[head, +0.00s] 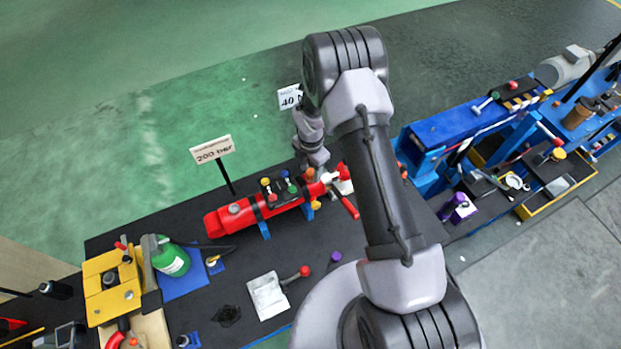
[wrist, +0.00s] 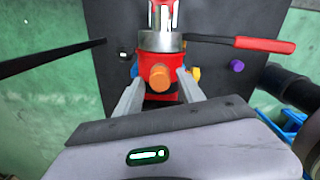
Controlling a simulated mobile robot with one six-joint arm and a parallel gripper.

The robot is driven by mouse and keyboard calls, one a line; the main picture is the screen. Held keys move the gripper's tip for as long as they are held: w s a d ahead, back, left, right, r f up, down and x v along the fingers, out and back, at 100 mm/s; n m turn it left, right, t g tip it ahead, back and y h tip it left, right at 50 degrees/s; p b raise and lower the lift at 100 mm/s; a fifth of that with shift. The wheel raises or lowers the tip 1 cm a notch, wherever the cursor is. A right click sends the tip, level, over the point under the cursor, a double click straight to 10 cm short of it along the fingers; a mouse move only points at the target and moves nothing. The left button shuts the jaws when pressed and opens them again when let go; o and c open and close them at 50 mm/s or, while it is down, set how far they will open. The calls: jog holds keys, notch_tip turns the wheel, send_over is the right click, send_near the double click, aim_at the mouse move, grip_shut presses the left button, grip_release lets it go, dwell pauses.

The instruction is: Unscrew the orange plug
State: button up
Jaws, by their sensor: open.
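The orange plug (wrist: 160,77) is a round orange cap on the end of a red cylinder body (wrist: 149,62) in the wrist view. My gripper (wrist: 160,88) is open, with one pale finger on each side of the plug. A gap shows between each finger and the plug, and I cannot tell whether the fingertips reach level with it. In the head view, the long red cylinder (head: 262,207) lies on blue supports on the black table, with my wrist above its right end. I cannot surely make out the plug there.
A red-handled lever (wrist: 262,44) sticks out to the right of the cylinder in the wrist view. A purple knob (wrist: 237,66) is beyond my right finger. In the head view, a 200 bar sign (head: 212,150) stands behind the cylinder, and a green bottle (head: 170,258) is at left.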

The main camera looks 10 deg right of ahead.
jog(key=m+b, duration=0.2)
jog(key=m, duration=0.1)
jog(key=shift+f, duration=0.25)
jog(key=m+b, duration=0.1)
jog(key=m, duration=0.2)
jog(key=shift+r, duration=0.15)
jog(key=m+b, duration=0.2)
jog(key=m, duration=0.1)
jog(key=shift+m, duration=0.4)
jog(key=shift+m+b, duration=0.3)
jog(key=shift+m, duration=0.2)
jog(key=m+b, duration=0.2)
jog(key=m, duration=0.1)
jog(key=shift+m, duration=0.4)
jog(key=shift+m+b, duration=0.35)
jog(key=shift+m, duration=0.25)
jog(key=m+b, duration=0.2)
jog(key=m, duration=0.1)
jog(key=shift+m, duration=0.3)
jog(key=shift+r+m+b, duration=0.1)
jog(key=shift+m+b, duration=0.2)
jog(key=shift+m, duration=0.6)
jog(key=shift+r, duration=0.1)
